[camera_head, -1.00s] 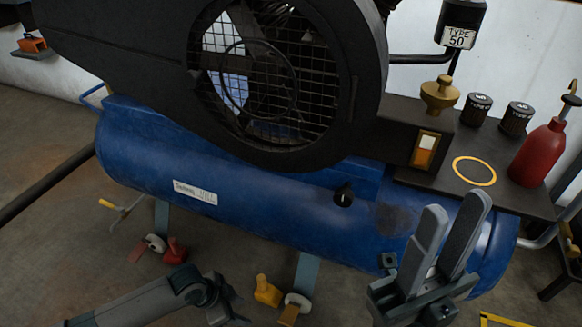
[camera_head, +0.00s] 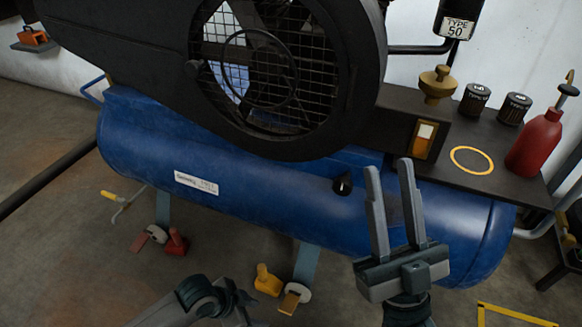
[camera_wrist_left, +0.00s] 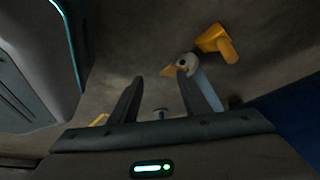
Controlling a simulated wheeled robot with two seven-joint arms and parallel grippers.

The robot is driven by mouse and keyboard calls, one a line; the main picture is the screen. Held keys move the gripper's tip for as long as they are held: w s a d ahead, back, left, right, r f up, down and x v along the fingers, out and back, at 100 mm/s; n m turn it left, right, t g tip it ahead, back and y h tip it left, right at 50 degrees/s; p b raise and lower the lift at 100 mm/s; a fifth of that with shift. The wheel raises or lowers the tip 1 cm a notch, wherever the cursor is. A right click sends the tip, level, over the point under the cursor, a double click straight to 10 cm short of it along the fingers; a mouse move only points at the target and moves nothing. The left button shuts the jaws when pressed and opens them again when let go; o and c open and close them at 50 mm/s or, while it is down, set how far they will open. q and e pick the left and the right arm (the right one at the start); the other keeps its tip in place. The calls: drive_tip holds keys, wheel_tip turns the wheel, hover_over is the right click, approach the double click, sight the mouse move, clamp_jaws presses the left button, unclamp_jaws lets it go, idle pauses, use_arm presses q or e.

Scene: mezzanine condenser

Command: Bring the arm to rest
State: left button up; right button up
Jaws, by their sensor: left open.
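My right gripper (camera_head: 389,163) stands in front of the right part of the blue tank (camera_head: 240,190), its two fingers pointing up and apart with nothing between them. I cannot tell in the head view whether it touches the tank. My left arm's dark grey link and joint (camera_head: 205,298) come in low at the left; the left gripper itself is not clear in the head view. In the left wrist view my left gripper (camera_wrist_left: 160,78) has its two dark fingers apart and empty, above the grey floor.
A yellow chock-like piece (camera_head: 267,280) and a red one (camera_head: 176,242) lie by the tank's feet; the yellow one shows in the wrist view (camera_wrist_left: 217,42).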

drive_tip(key=w+d+f+m+g+h, duration=0.1)
drive_tip(key=w+f+g+h, duration=0.15)
drive_tip(key=f+g, duration=0.7)
drive_tip(key=w+d+f+g+h, duration=0.1)
drive_tip(key=w+f+g+h, duration=0.15)
drive_tip(key=f, duration=1.45)
use_arm(q)
drive_tip(key=s+a+r+n+t+y+p, duration=0.1)
drive_tip(key=s+a+n+p, duration=0.4)
drive_tip(key=p, duration=1.2)
drive_tip(key=s+a+r+n+t+y+p, duration=0.2)
drive_tip(key=s+a+r+n+p, duration=0.2)
drive_tip(key=s+p, duration=0.6)
drive_tip(key=n+p, duration=0.1)
drive_tip(key=p, duration=0.6)
drive_tip(key=shift+a+r+y, duration=0.3)
drive_tip(key=shift+a+r, duration=0.05)
drive_tip(key=shift+a, duration=0.05)
use_arm(e)
drive_tip(key=s+d+f+g+h, duration=0.2)
drive_tip(key=s+f+g, duration=0.7)
drive_tip(key=s+f, duration=0.8)
drive_tip(key=shift+s+d+f+m+g+h, duration=0.3)
drive_tip(key=shift+d+f+m, duration=0.1)
drive_tip(key=shift+d+f, duration=0.45)
